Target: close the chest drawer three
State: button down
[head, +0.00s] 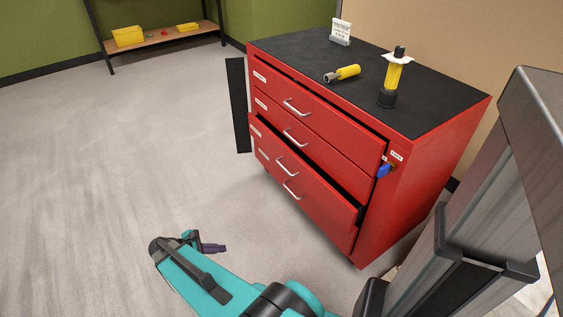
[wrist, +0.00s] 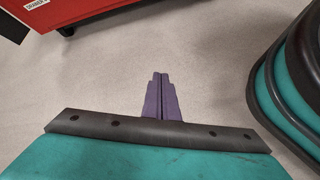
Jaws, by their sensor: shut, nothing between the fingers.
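A red chest (head: 400,210) with a black top stands right of centre in the head view. Its third drawer (head: 307,180) from the top is pulled out, and a dark gap shows above its front. A silver handle (head: 287,166) is on that front. My gripper (head: 212,248) is low over the floor, in front of the chest and to its left, apart from it. Its purple fingers (wrist: 160,97) are together and empty in the wrist view. A red part of the chest (wrist: 95,10) shows at the top left there.
The top drawer (head: 310,115) also shows a dark gap above it. The floor at left is clear.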

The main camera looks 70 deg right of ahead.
jog(key=d+r+n+g+h+b, duration=0.1)
jog(key=d+r+h+b, duration=0.1)
jog(key=d+r, duration=0.4)
jog(key=s+d+r+n+g+h+b, duration=0.1)
jog(key=d+r, duration=0.5)
jog(key=d, duration=0.6)
jog(key=s+d+r+n+g+h+b, duration=0.1)
jog(key=d+r+n+g+h+b, duration=0.1)
jog(key=d+r, duration=0.5)
jog(key=d+h+b, duration=0.1)
jog(key=d+h, duration=0.1)
jog(key=shift+d+g, duration=0.3)
jog(key=shift+g, duration=0.1)
jog(key=shift+s+d+f, duration=0.1)
jog(key=shift+s+d, duration=0.05)
jog(key=b, duration=0.5)
send_near(289, 152)
jog(key=x, duration=0.5)
jog(key=shift+f, duration=0.35)
jog(key=shift+x, duration=0.75)
jog(key=shift+r, duration=0.15)
jog(key=shift+d, duration=0.1)
